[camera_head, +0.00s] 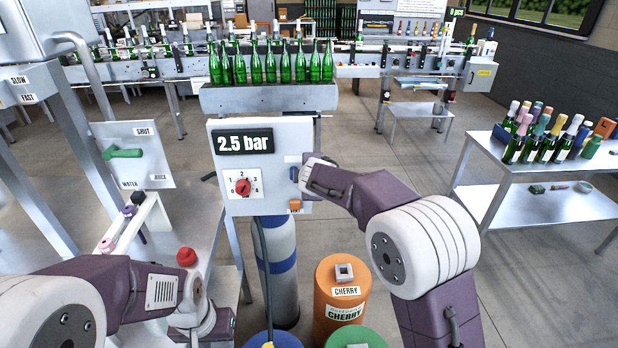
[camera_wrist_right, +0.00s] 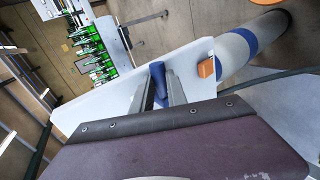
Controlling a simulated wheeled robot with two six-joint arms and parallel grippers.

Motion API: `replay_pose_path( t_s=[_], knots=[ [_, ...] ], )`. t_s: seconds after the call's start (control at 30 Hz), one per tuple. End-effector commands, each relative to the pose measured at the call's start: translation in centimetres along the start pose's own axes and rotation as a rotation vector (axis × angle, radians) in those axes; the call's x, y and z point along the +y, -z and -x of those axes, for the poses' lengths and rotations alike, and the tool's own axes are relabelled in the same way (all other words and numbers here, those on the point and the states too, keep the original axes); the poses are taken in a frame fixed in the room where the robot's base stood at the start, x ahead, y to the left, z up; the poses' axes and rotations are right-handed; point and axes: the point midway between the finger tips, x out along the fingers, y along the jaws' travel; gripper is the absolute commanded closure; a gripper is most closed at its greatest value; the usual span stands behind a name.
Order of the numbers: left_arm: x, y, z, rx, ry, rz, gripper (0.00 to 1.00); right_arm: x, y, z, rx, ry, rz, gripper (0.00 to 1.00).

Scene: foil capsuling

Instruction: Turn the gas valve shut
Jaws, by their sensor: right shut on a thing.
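The white gas panel (camera_head: 220,200) stands in the middle of the head view, with a "2.5 bar" display (camera_head: 243,142) and a dial with a red knob (camera_head: 243,187). A blue valve handle (camera_head: 294,173) is at its right side, mostly hidden by my right gripper (camera_head: 303,174). In the right wrist view the blue handle (camera_wrist_right: 158,72) lies between the two fingers of the right gripper (camera_wrist_right: 161,88), which is shut on it. My left gripper (camera_head: 205,322) is low at the left, away from the panel; its fingers are not clear.
A green water lever (camera_head: 123,153) is on a panel at the left. A red button (camera_head: 186,256) stands below it. An orange cherry drum (camera_head: 331,300) and a blue-banded cylinder (camera_head: 283,265) are under the gas panel. Green bottles (camera_head: 271,65) stand behind; a bottle table (camera_head: 545,200) is at right.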

Motion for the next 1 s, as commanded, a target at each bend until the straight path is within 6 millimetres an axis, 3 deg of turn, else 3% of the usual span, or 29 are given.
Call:
replay_pose_path(
  t_s=[0.73,0.77,0.8,0.83,1.0],
  knots=[
    [0.0,0.0,-0.01,0.0,0.0,0.0,0.64,0.16,0.09,0.16,-0.044,0.002,0.065,1.0],
    [0.0,0.0,-0.01,0.0,0.0,0.0,0.64,0.17,0.09,0.16,-0.044,0.002,0.065,0.76],
    [0.0,0.0,-0.01,0.0,0.0,0.0,0.64,0.17,0.09,0.17,-0.044,0.002,0.065,0.65],
    [0.0,0.0,-0.01,0.0,0.0,0.0,0.64,0.18,0.09,0.17,-0.044,0.002,0.065,0.6],
    [0.0,0.0,-0.01,0.0,0.0,0.0,0.64,0.21,0.1,0.18,-0.043,0.001,0.064,0.6]
  ],
)
